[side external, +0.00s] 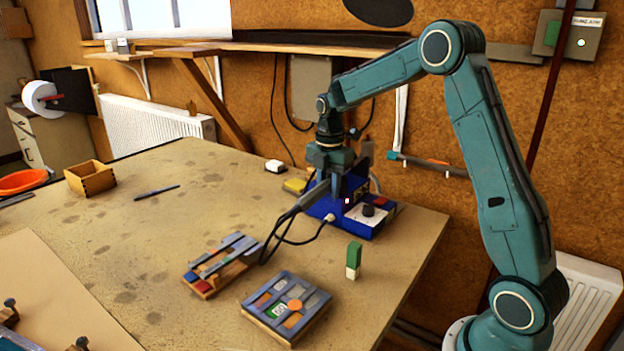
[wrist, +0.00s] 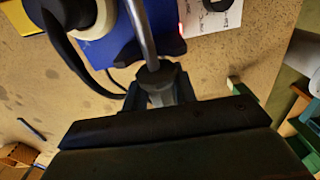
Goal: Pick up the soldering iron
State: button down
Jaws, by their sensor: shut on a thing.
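The soldering iron shows in the wrist view as a grey metal shaft (wrist: 142,30) with a dark collar, running up from between my jaws. My gripper (wrist: 162,98) is shut on it near the collar. In the side view my gripper (side external: 328,182) is above the left part of the blue soldering station (side external: 352,221). The iron's dark handle (side external: 313,197) slants down to the left there, with a black cable hanging from its end. The jaws hide part of the iron, and I cannot tell whether its shaft still touches the station.
A green and white block (side external: 353,260) stands in front of the station. Two trays of coloured pieces, one (side external: 287,307) at the front and one (side external: 222,263) to its left, lie near the cable. A wooden box (side external: 90,178) is far left. The table's middle is mostly clear.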

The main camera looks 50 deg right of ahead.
aim_at(329, 179)
jog(key=shift+r, duration=0.1)
notch_tip(329, 179, up, 20)
dwell(0.8)
dwell(0.6)
